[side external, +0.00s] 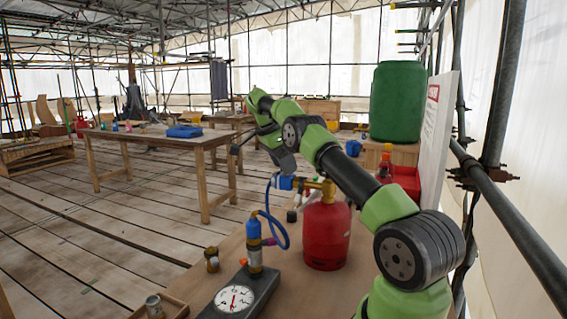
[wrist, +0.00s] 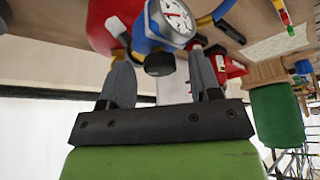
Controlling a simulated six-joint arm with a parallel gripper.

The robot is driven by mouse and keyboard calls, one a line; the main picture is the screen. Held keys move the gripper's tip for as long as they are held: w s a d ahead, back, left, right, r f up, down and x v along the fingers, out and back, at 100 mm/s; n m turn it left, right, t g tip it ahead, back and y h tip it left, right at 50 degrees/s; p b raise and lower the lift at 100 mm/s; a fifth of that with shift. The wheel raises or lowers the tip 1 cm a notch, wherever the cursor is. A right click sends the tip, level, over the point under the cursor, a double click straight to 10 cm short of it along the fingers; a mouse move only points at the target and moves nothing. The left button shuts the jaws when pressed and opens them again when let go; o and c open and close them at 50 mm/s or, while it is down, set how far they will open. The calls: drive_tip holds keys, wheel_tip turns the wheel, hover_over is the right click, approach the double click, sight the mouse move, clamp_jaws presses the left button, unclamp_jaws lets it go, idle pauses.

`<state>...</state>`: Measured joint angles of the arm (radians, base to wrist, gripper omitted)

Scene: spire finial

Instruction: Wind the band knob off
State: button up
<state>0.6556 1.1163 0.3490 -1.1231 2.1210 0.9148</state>
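A red gas cylinder (side external: 327,234) stands on the near bench, with a blue regulator (side external: 286,183) at its top. The wrist view shows the regulator's blue body (wrist: 144,38), its white dial (wrist: 174,18) and a dark round knob (wrist: 160,64) facing my gripper. I cannot tell for sure that this is the band knob. My gripper (wrist: 161,70) is open, with its two grey fingers on either side of the knob and a gap showing at each side. In the side view my gripper (side external: 284,160) is just above the regulator; its fingertips are hard to make out there.
A blue hose (side external: 284,236) loops from the regulator to a blue-topped post (side external: 254,243) on a dark gauge base (side external: 240,296). A red bin (side external: 402,180) and green drum (side external: 398,102) stand behind. A white sign board (side external: 438,130) stands close on the right.

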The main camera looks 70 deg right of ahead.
drive_tip(key=shift+n, duration=0.4)
drive_tip(key=n, duration=0.1)
drive_tip(key=n+t, duration=0.1)
drive_tip(key=n, duration=0.1)
drive_tip(key=n+t+h, duration=0.1)
drive_tip(key=n, duration=0.1)
drive_tip(key=shift+s+a, duration=0.1)
drive_tip(key=shift+s, duration=0.15)
drive_tip(key=n+t, duration=0.1)
drive_tip(key=n, duration=0.2)
drive_tip(key=n+t, duration=0.1)
drive_tip(key=n, duration=0.2)
drive_tip(key=shift+s, duration=0.2)
drive_tip(key=v, duration=1)
drive_tip(key=s+a+r+n+t+y, duration=0.1)
drive_tip(key=a+n, duration=0.4)
drive_tip(key=a, duration=0.6)
drive_tip(key=s+a+r+n+t+y, duration=0.2)
drive_tip(key=s+a+n+t+y, duration=0.1)
drive_tip(key=a, duration=0.8)
drive_tip(key=shift+s+a+n+t, duration=0.35)
drive_tip(key=shift+s+n+t, duration=0.25)
drive_tip(key=shift+s+n, duration=0.6)
drive_tip(key=shift+w+r, duration=0.1)
drive_tip(key=shift+w, duration=0.15)
